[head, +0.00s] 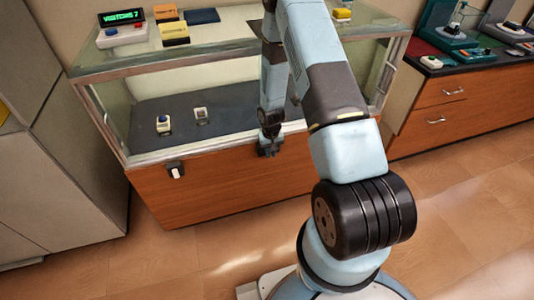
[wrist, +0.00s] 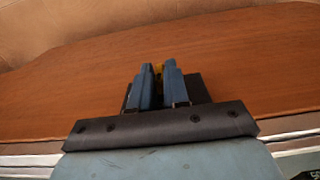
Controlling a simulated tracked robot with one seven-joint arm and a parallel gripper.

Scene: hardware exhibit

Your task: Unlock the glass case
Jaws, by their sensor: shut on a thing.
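The glass case (head: 232,152) stands in front of me, with glass walls, a metal frame and a wooden base. A small white fitting with a dark part (head: 176,169) sits on the base's front at the left. My gripper (head: 268,152) hangs in front of the base's upper edge, right of that fitting.
Two small items (head: 201,115) lie inside the case. A green-lit display (head: 122,16), a white box (head: 112,36) and yellow boxes (head: 174,34) stand on top. A grey cabinet (head: 60,140) is at left, a wooden drawer counter (head: 440,105) at right. Tiled floor (head: 190,265) is open in front.

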